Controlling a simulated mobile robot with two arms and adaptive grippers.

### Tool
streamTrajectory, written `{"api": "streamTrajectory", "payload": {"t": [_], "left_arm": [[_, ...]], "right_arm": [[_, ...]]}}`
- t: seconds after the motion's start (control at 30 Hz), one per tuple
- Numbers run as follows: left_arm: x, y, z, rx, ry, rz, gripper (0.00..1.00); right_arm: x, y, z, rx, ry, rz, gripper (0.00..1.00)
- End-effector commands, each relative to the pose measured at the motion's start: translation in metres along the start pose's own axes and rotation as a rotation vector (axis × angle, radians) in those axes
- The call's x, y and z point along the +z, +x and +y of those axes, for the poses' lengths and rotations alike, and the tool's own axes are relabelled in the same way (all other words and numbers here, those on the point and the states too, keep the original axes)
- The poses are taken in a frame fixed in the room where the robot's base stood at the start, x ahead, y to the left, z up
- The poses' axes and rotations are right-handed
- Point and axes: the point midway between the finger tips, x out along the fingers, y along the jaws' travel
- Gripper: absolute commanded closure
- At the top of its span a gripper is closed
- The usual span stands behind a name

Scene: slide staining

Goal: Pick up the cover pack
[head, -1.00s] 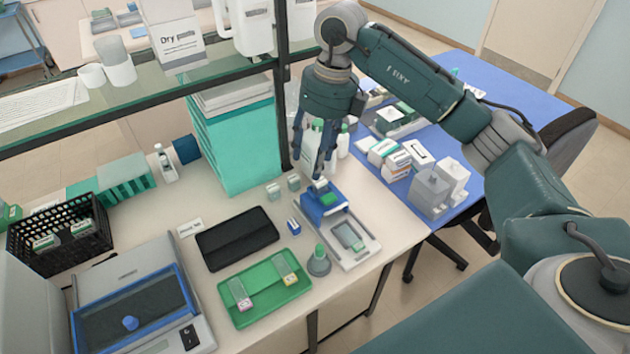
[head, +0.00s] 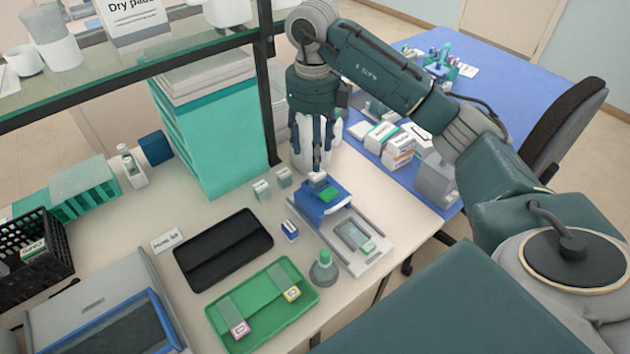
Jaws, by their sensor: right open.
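My right gripper (head: 317,168) points straight down, fingers spread a little, at a small white-topped pack (head: 317,180) at the back of a blue block (head: 312,207) with a green top. The fingertips are at or just above the pack; I cannot tell if they touch it. A small blue-and-white box (head: 290,231) stands left of the block. Two small pale-green boxes (head: 262,190) (head: 284,177) stand behind it. I cannot read which of these is the cover pack. My left gripper is not in view.
White boxes (head: 398,147) sit on the blue table.

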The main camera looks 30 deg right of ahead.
Motion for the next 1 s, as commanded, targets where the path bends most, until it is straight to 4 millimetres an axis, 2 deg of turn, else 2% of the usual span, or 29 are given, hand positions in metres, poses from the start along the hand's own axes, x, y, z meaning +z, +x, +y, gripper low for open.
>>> {"api": "streamTrajectory", "payload": {"t": [0.1,0.23,0.47,0.6,0.9,1.0], "left_arm": [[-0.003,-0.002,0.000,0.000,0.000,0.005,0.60],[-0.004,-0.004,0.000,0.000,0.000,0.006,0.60],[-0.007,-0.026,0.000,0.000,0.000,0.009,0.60],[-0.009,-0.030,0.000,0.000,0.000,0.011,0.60],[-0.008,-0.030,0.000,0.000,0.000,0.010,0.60],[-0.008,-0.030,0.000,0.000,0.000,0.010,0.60]], "right_arm": [[-0.001,0.016,0.001,0.001,-0.001,0.002,0.50],[-0.001,0.023,0.000,0.001,-0.001,0.001,0.50],[-0.009,0.049,-0.003,0.001,-0.001,0.004,0.50],[-0.007,0.067,-0.003,0.000,0.000,0.002,0.50],[-0.007,0.074,-0.003,-0.001,-0.001,-0.002,0.50],[-0.007,0.074,-0.003,0.000,-0.001,-0.002,0.70]]}}
